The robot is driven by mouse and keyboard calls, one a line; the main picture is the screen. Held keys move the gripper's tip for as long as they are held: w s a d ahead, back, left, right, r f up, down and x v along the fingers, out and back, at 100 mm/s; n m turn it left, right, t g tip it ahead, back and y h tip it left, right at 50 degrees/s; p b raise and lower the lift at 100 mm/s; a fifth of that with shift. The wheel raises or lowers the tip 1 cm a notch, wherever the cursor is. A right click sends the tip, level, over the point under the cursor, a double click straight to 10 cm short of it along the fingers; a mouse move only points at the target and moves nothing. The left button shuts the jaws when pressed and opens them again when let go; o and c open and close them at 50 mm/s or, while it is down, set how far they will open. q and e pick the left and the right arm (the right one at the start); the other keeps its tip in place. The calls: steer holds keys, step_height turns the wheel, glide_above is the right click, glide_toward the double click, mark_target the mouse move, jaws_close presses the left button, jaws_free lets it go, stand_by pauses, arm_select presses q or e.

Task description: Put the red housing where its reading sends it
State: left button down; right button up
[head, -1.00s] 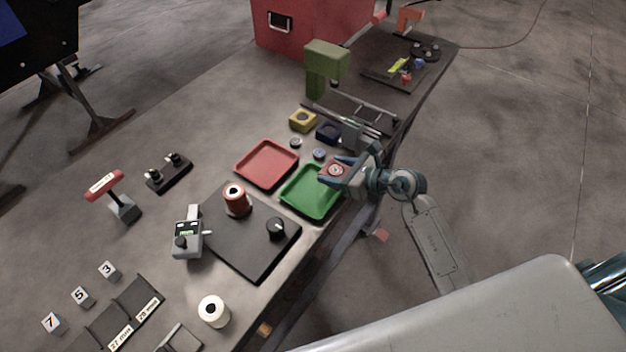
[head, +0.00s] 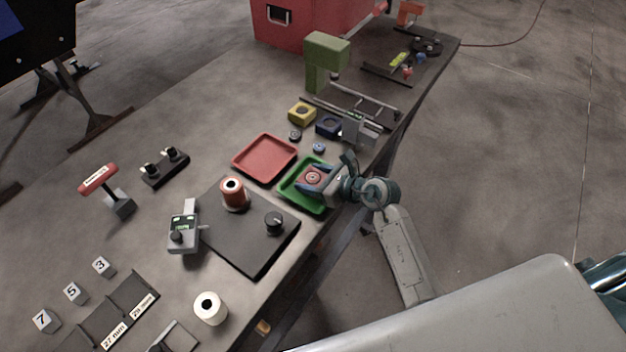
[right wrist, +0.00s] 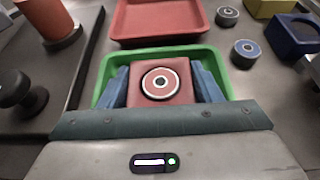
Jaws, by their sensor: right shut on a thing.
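The red housing (head: 313,176) is a red block with a round ringed part in its top. My right gripper (head: 316,179) is shut on it, with a blue finger on each side. The right wrist view shows the housing (right wrist: 162,84) between the fingers, over the green tray (right wrist: 100,68). I cannot tell whether it touches the tray floor. In the head view the green tray (head: 289,193) is partly hidden by my gripper. The empty red tray (head: 265,157) lies beside it. The detector (head: 325,62) is a green arched post behind. My left gripper is not in view.
A yellow housing (head: 302,113) and a blue housing (head: 328,125) stand behind the trays, with small round discs (head: 319,148) nearby. A slide with rails (head: 350,97) lies at the back right.

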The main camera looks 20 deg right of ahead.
steer(key=o, duration=1.2)
steer(key=shift+o, duration=0.2)
steer(key=shift+r, duration=0.1)
steer(key=shift+s+d, duration=0.25)
steer(key=b+v, duration=0.3)
steer(key=v, duration=0.8)
steer(key=shift+s+r, duration=0.15)
steer(key=shift+s, duration=0.05)
steer(key=shift+d, duration=0.1)
